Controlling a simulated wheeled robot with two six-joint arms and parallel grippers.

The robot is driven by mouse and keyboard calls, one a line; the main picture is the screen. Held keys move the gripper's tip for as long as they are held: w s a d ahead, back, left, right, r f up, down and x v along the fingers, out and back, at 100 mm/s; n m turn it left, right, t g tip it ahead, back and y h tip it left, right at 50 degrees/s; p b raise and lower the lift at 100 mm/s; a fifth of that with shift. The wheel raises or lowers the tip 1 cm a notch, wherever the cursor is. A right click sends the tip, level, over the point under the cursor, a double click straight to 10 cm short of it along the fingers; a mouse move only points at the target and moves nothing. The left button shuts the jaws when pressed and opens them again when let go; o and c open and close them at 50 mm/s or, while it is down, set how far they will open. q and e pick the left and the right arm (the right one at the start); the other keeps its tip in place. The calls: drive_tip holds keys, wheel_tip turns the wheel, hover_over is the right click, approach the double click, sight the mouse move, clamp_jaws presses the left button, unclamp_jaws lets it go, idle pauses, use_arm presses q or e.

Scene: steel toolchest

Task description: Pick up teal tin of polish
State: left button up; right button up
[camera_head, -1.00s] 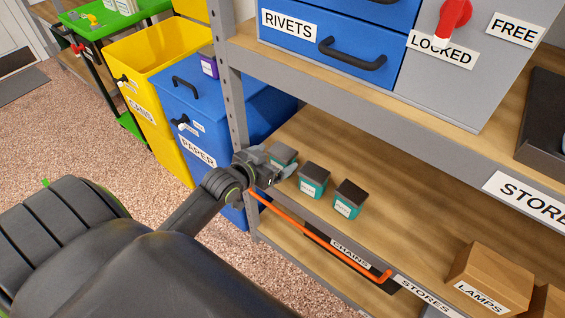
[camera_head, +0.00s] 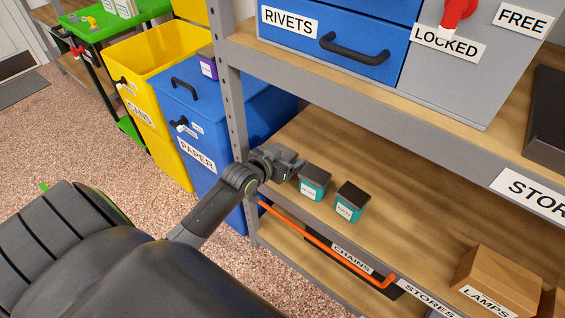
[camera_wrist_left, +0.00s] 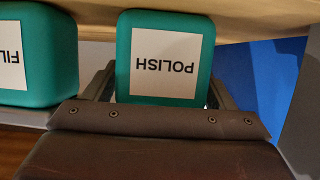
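The teal tin of polish (camera_wrist_left: 166,58) fills the middle of the left wrist view, its white POLISH label upside down there. My left gripper (camera_wrist_left: 162,92) has one finger on each side of this tin, spread about its width; slim gaps seem to remain. In the head view my left gripper (camera_head: 293,166) is at the shelf's front left corner and hides that tin. Two other teal tins, the nearer one (camera_head: 314,184) and the farther one (camera_head: 350,203), stand to its right. My right gripper is not in view.
A neighbouring teal tin (camera_wrist_left: 38,55) stands close beside the polish, its label partly cut off. A grey shelf post (camera_head: 233,120) rises beside my gripper, and the upper shelf edge (camera_head: 350,105) overhangs. The wooden shelf (camera_head: 400,210) is clear between the tins and the LAMPS box (camera_head: 495,280).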

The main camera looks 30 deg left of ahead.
use_arm(q)
drive_tip(key=c, duration=0.8)
drive_tip(key=shift+o, duration=0.2)
drive_tip(key=shift+r, duration=0.1)
